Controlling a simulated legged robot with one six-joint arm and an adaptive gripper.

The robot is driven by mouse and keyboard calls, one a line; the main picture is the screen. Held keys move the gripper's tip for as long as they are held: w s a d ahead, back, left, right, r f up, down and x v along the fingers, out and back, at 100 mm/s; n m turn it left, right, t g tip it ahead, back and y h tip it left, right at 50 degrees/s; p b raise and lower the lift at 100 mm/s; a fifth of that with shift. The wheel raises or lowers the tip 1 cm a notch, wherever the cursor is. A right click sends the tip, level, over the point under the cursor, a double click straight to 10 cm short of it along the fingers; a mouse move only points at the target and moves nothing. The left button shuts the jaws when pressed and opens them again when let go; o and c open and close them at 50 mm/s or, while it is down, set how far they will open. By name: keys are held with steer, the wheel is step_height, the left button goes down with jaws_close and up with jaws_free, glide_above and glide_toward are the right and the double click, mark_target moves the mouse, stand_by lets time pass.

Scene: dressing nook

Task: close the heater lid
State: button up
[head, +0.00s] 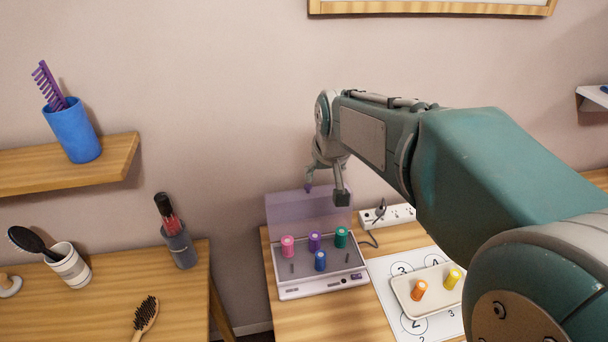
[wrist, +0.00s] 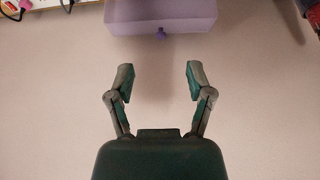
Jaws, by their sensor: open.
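The heater (head: 322,286) is a pale box on the right-hand wooden table, with pink, purple, green and blue rollers standing in it. Its translucent purple lid (head: 285,212) stands upright along the back edge, so the heater is open. A small dark purple knob (head: 308,188) shows at the lid's top edge. In the wrist view the lid (wrist: 190,18) is at the top, with its knob (wrist: 160,34) below its edge. My gripper (head: 326,190) is above the lid near the knob; in the wrist view its fingers (wrist: 158,76) are apart and empty, and the knob is beyond the fingertips.
Right of the heater, a tray (head: 405,305) with an orange and a yellow roller lies on a numbered sheet (head: 383,273). A power strip (head: 398,216) lies behind. The wall is close behind the lid. A left table (head: 100,305) holds brushes and cups.

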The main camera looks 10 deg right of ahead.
glide_toward(308, 186)
steer(key=x, duration=0.8)
steer(key=shift+w+f, duration=0.3)
jaws_close()
